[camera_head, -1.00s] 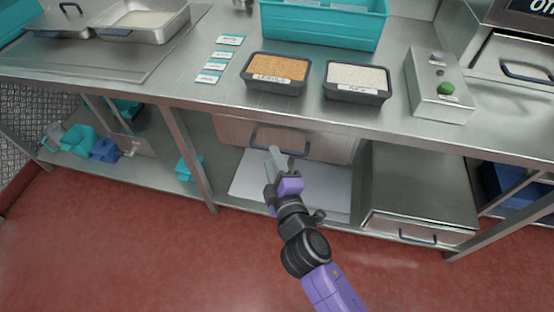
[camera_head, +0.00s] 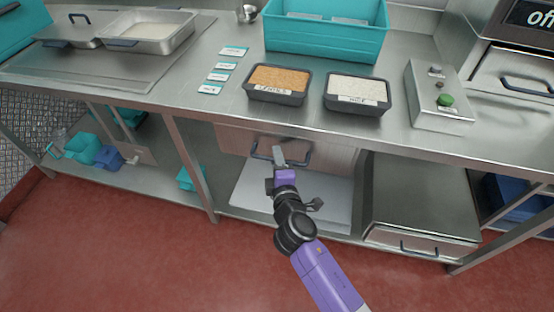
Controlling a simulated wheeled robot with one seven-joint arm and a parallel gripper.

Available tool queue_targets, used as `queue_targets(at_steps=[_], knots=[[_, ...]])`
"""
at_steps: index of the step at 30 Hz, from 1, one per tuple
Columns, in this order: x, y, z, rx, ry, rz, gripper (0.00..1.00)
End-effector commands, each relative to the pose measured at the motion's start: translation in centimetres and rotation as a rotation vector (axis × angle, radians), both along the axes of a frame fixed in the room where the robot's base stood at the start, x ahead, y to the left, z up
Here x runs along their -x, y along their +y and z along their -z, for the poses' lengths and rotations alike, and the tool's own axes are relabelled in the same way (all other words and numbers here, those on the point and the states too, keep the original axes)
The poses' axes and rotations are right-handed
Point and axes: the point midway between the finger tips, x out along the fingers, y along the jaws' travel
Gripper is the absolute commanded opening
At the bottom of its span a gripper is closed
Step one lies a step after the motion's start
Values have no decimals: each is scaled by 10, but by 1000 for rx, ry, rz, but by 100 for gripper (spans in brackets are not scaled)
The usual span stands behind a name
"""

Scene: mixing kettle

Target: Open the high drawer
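The high drawer (camera_head: 330,160) hangs under the steel worktop, above a white panel on the lower shelf. It looks closed. Its dark bar handle (camera_head: 305,155) runs across its front, with the middle partly hidden by my gripper. My gripper (camera_head: 278,154) is at the handle, left of the handle's middle, with its tip overlapping the bar in the picture. I cannot tell whether the fingers are around the handle or only in front of it, nor how far apart they are.
A lower drawer unit (camera_head: 422,241) stands to the right under the worktop. Above are a lentil tray (camera_head: 277,97), a rice tray (camera_head: 357,107), a teal bin (camera_head: 326,42) and a control box with a green button (camera_head: 446,100). A table leg (camera_head: 190,165) stands to the left. The red floor in front is clear.

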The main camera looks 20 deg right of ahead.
Motion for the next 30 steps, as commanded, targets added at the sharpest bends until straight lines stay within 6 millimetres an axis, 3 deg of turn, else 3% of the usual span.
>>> queue_targets(at_steps=[5,11,30], knots=[[0,0,0,0,0,0,34],[0,0,0,-1,0,0,0],[0,0,0,-1,0,0,0]])
